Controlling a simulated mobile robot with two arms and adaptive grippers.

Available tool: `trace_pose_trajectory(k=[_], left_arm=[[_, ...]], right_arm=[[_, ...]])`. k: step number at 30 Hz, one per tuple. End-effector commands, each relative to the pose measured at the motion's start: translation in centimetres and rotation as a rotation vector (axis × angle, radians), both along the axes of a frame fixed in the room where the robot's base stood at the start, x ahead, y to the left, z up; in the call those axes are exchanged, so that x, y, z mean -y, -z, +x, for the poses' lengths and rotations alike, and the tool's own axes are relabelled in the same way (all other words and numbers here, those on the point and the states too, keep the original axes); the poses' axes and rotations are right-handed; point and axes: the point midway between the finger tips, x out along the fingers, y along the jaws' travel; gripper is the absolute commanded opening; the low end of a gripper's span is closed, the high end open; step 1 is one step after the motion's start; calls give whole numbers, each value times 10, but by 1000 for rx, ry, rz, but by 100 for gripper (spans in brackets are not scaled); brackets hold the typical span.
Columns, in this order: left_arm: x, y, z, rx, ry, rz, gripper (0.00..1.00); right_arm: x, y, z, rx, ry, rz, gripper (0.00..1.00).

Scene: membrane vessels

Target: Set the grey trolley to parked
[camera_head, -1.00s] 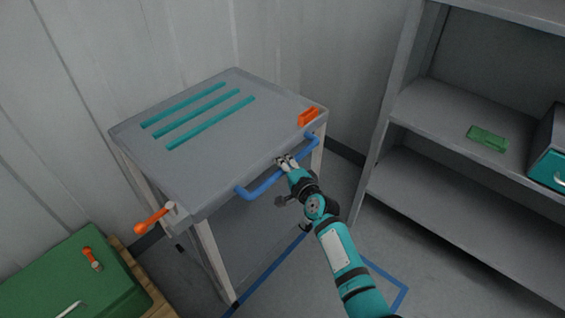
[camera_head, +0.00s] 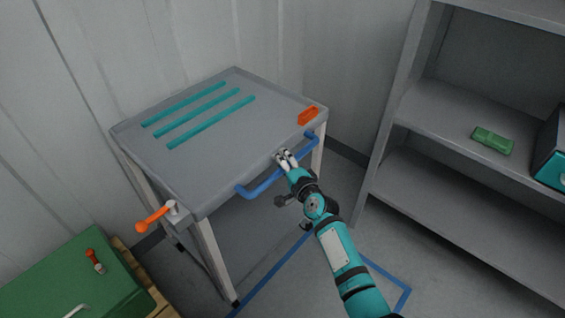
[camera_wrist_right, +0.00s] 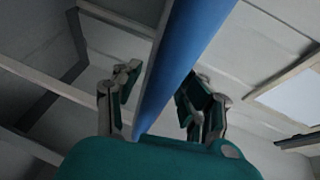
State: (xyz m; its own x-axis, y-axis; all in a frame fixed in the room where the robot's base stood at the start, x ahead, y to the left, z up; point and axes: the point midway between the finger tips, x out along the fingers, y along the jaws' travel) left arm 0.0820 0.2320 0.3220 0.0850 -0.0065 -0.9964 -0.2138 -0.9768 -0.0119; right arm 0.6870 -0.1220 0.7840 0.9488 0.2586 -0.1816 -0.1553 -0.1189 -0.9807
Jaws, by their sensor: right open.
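The grey trolley (camera_head: 215,155) stands against the corrugated wall, with teal strips on its top. A blue handle bar (camera_head: 262,189) runs along its front edge, and the bar also shows in the right wrist view (camera_wrist_right: 185,55). An orange lever (camera_head: 153,219) sits on a block at its front left corner. My right gripper (camera_head: 284,154) is at the middle of the handle. In the right wrist view its open fingers (camera_wrist_right: 160,85) are on either side of the blue bar. My left gripper is not in view.
A grey shelf (camera_head: 440,180) with a green block (camera_head: 492,141) stands at the right. A green case (camera_head: 70,280) lies on a pallet at the lower left.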

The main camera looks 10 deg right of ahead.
Motion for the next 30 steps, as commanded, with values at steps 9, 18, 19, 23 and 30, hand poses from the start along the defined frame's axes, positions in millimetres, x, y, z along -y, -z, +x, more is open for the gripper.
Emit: trace_pose_trajectory(k=[9,18,19,23,30], left_arm=[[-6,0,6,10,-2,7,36],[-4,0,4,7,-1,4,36],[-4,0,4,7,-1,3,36],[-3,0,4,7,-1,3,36],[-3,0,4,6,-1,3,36]], right_arm=[[2,-2,-2,3,2,1,44],[14,-9,-49,2,3,-1,44],[16,-10,-55,1,2,-1,44],[23,-15,-81,0,2,0,44],[30,-21,-110,0,1,-1,44]])
